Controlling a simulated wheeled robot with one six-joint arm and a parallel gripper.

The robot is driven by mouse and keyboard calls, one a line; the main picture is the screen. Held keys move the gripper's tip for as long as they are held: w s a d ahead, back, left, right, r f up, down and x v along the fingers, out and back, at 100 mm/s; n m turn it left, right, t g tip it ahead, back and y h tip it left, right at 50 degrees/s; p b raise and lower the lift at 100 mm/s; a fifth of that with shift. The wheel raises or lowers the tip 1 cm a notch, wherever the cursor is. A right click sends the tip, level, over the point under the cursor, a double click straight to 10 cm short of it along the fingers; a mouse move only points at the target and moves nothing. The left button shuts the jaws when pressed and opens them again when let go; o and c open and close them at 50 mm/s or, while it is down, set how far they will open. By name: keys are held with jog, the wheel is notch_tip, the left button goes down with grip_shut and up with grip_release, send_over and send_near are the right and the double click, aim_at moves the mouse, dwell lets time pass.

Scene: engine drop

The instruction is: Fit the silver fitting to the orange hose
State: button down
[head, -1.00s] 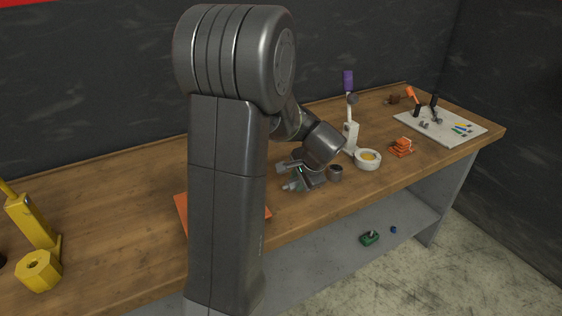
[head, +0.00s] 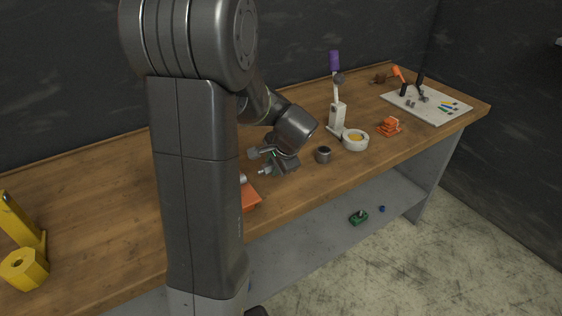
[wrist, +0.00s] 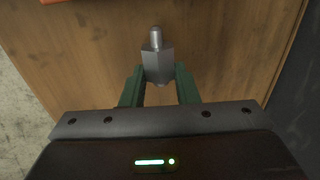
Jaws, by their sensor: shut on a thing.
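My gripper (head: 265,163) is low over the front part of the wooden bench, left of a small dark cup. In the wrist view its green fingers (wrist: 160,88) are shut on the silver fitting (wrist: 157,65), a grey block with a narrow round tip pointing away from my wrist. In the head view I cannot make the fitting out clearly. An orange flat piece (head: 250,196) lies partly hidden behind my arm, with a small pale cylinder (head: 243,178) at its edge. I cannot tell whether this is part of the orange hose; no hose shows clearly.
The dark cup (head: 323,154), a white ring-shaped dish (head: 355,140), an orange stacked item (head: 389,126) and a white stand with a purple top (head: 337,115) stand to the right. A pale board with tools (head: 428,104) lies far right. Yellow parts (head: 24,268) stand at left.

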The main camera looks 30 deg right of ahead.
jog(key=shift+s+a, duration=0.1)
jog(key=shift+a, duration=1.15)
jog(key=shift+s+a, duration=0.1)
jog(key=shift+a, duration=1.3)
dwell(0.7)
jog(key=c, duration=1)
grip_release()
jog(key=shift+c, duration=0.2)
jog(key=shift+r, duration=0.1)
jog(key=v, duration=1.3)
jog(key=shift+s+r, duration=0.25)
